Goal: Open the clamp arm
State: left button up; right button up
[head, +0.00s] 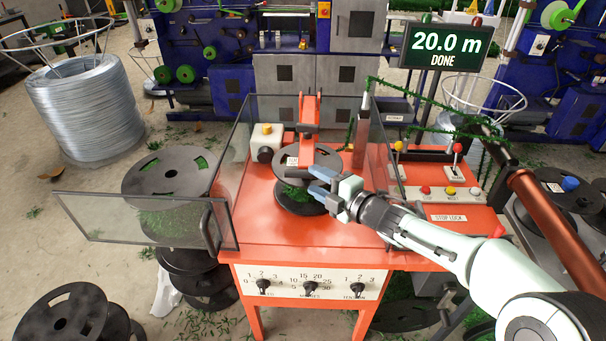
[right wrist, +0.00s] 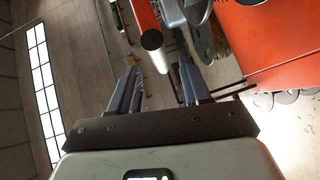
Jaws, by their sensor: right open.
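The orange clamp arm (head: 307,125) rises over the winding spool on the orange machine table. The black spool (head: 295,200) lies under it, with green wire (head: 294,190) on it. My right gripper (head: 313,184) is open and empty, in front of the clamp arm's lower part and above the spool's right side. In the right wrist view its two fingers (right wrist: 158,85) are apart. A red bar with a dark round end (right wrist: 151,40) shows beyond them; I cannot tell whether it is the clamp arm. My left gripper is not in view.
The clear guard door (head: 130,217) stands swung out at the left. Clear panels (head: 262,140) edge the table. A button panel (head: 450,192) with a red-knobbed lever (head: 457,148) is at the right. The display (head: 445,46) reads 20.0 m DONE. Black spools (head: 168,170) are stacked left.

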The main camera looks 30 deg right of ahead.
aim_at(308, 176)
jog(key=x, duration=0.5)
jog(key=shift+w, duration=0.2)
grip_shut()
